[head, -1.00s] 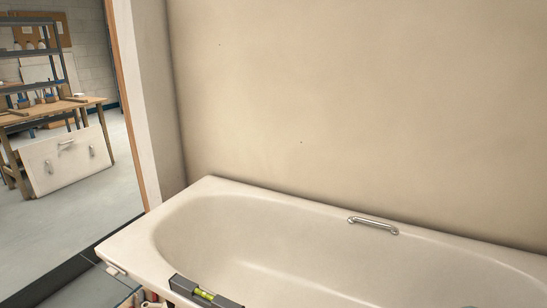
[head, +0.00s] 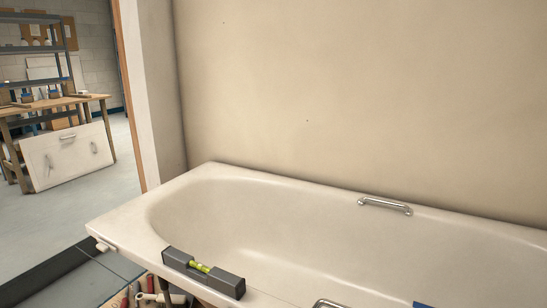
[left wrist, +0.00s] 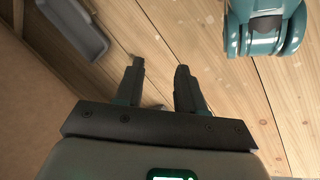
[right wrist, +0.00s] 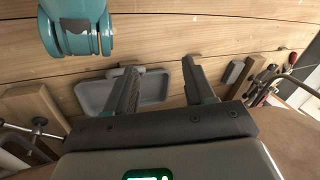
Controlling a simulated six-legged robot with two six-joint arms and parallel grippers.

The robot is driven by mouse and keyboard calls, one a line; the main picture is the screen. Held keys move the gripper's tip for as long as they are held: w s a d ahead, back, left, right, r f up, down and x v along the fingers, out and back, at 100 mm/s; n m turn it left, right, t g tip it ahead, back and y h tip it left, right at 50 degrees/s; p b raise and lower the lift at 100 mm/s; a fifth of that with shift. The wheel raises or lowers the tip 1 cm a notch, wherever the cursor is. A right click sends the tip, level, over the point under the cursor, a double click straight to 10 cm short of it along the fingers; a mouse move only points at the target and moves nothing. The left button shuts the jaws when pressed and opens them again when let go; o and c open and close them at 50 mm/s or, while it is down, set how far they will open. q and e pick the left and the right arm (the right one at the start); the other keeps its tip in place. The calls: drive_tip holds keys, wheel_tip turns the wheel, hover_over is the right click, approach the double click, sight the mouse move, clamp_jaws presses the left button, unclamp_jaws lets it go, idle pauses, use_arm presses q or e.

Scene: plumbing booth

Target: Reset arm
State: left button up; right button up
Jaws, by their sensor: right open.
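Neither gripper shows in the head view. In the left wrist view my left gripper (left wrist: 160,68) has its two fingers apart with nothing between them, in front of wooden boards. In the right wrist view my right gripper (right wrist: 159,64) is open and empty, its fingers reaching past a grey tray (right wrist: 151,90) near wooden boards. I cannot tell if they touch it. A teal and grey part, probably mine, shows near each gripper.
In the head view a white bathtub (head: 125,223) stands along a beige wall, with a spirit level (head: 203,272) on its near rim. Tools (head: 150,298) lie below it. A workbench (head: 60,103) stands beyond the doorway. A clamp (right wrist: 36,129) shows in the right wrist view.

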use_arm(q)
drive_tip(key=s+d+r+g+p, duration=0.1)
drive_tip(key=s+r+p, duration=0.1)
drive_tip(key=r+p, duration=1.6)
drive_tip(key=s+r+p, duration=0.2)
drive_tip(key=r+p, duration=1.6)
drive_tip(key=r, duration=0.1)
drive_tip(key=shift+s+d+m+g, duration=0.2)
drive_tip(key=shift+d+m+g, duration=0.1)
drive_tip(key=shift+d+g, duration=0.1)
use_arm(e)
drive_tip(key=s+a+r+g, duration=0.1)
drive_tip(key=s+r, duration=0.1)
drive_tip(key=r, duration=1.6)
drive_tip(key=s+r, duration=0.2)
drive_tip(key=r, duration=1.7)
drive_tip(key=shift+s+a+n+g, duration=0.2)
drive_tip(key=shift+a+n+g, duration=0.1)
drive_tip(key=shift+a+g, duration=0.1)
use_arm(q)
drive_tip(key=shift+r, duration=0.1)
use_arm(e)
drive_tip(key=shift+r, duration=0.1)
